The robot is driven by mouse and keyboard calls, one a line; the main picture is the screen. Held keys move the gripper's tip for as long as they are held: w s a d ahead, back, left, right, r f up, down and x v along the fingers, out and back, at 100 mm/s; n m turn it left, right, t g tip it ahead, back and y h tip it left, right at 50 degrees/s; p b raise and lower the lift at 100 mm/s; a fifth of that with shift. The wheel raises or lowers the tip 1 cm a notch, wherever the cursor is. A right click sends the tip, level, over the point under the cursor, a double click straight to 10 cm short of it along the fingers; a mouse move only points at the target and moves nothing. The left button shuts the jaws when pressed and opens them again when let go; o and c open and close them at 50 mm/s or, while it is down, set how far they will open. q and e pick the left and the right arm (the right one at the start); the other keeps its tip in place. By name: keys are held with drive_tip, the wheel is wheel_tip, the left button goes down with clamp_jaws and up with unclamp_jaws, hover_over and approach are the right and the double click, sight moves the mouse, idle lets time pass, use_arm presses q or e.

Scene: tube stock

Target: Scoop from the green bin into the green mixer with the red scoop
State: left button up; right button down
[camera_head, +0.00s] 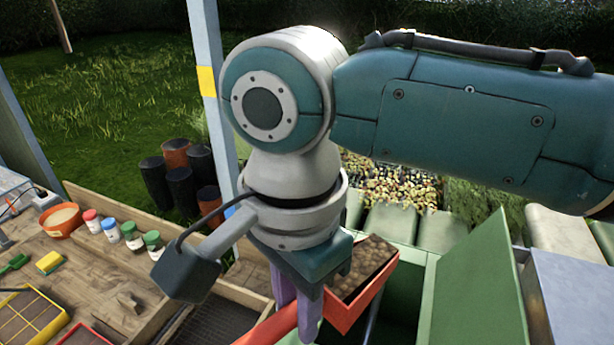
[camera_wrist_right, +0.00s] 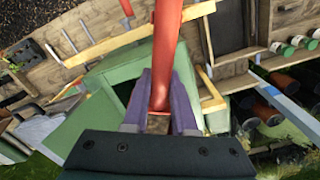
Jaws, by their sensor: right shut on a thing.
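My right gripper (camera_head: 297,312) is shut on the handle of the red scoop (camera_head: 357,312). The scoop's tray holds brown, soil-like stuff and is over or beside a green open-topped container (camera_head: 402,305) with a dark inside. I cannot tell whether this container is the green mixer or the green bin. A raised green panel (camera_head: 470,285) stands at its right. In the right wrist view the red handle (camera_wrist_right: 167,50) runs up between the purple fingers (camera_wrist_right: 160,112), and a green box (camera_wrist_right: 112,72) with a dark opening lies behind. My left gripper is not in view.
A wooden bench (camera_head: 100,265) at left carries an orange bowl (camera_head: 62,221), several capped jars (camera_head: 111,229), a yellow sponge (camera_head: 50,262) and a yellow-rimmed tray (camera_head: 30,315). A pale blue post (camera_head: 208,85) rises behind my right arm. Dark and orange pots (camera_head: 180,185) stand on the grass.

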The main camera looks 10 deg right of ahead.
drive_tip(key=shift+s+a+f+m, duration=0.1)
drive_tip(key=shift+a+f+m, duration=0.1)
drive_tip(key=shift+f, duration=0.3)
drive_tip(key=shift+s+a+f+m, duration=0.1)
drive_tip(key=shift+a+f+m, duration=0.1)
drive_tip(key=shift+f, duration=0.25)
drive_tip(key=f+b, duration=0.1)
drive_tip(key=b, duration=0.1)
drive_tip(key=f+y+b, duration=0.1)
drive_tip(key=shift+w+d+f+b, duration=0.15)
drive_tip(key=shift+d+b, duration=0.1)
drive_tip(key=shift+b, duration=0.15)
drive_tip(key=shift+r, duration=0.2)
drive_tip(key=shift+f+g, duration=0.2)
drive_tip(key=shift+g, duration=0.1)
drive_tip(key=shift+f, duration=0.15)
drive_tip(key=shift+w+d+r+g+y+p, duration=0.1)
drive_tip(key=shift+d+r+g+y+p, duration=0.2)
drive_tip(key=shift+r+y+p, duration=0.4)
drive_tip(key=shift+w+d+r+y+p, duration=0.15)
drive_tip(key=shift+d+r+y+p, duration=0.1)
drive_tip(key=shift+r+y+p, duration=0.25)
